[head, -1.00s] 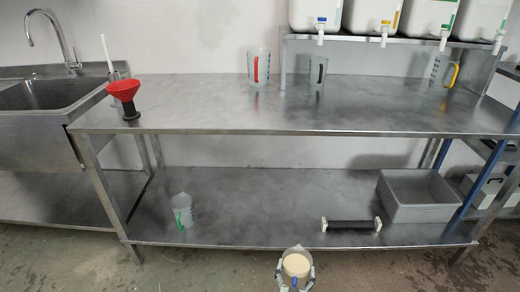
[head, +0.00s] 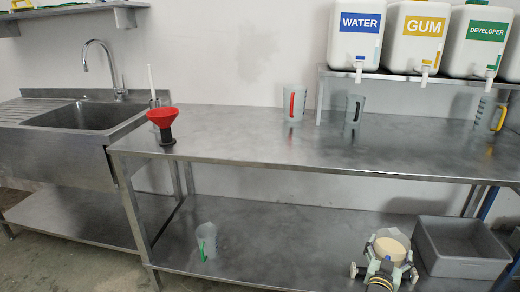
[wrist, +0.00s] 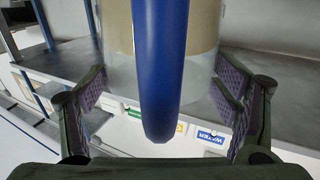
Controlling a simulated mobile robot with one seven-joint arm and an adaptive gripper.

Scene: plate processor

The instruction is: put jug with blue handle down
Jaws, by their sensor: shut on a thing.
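The jug with the blue handle is clear and holds a cream-coloured liquid. In the head view the jug (head: 390,249) is at the lower right, in front of the lower shelf, with its handle hidden by my gripper. My gripper (head: 388,268) is shut on it. In the wrist view the blue handle (wrist: 160,70) fills the middle, between the two purple-padded fingers of my gripper (wrist: 165,95), which lie on either side of the jug body. The steel table top (head: 300,150) is above and behind the jug, and the lower shelf (head: 270,240) is behind it.
A jug with a green handle (head: 206,241) and a grey tub (head: 460,245) stand on the lower shelf. On the top are a red funnel (head: 162,118) and jugs with red (head: 294,102), black (head: 354,108) and yellow (head: 490,115) handles. The middle and front of the top are clear.

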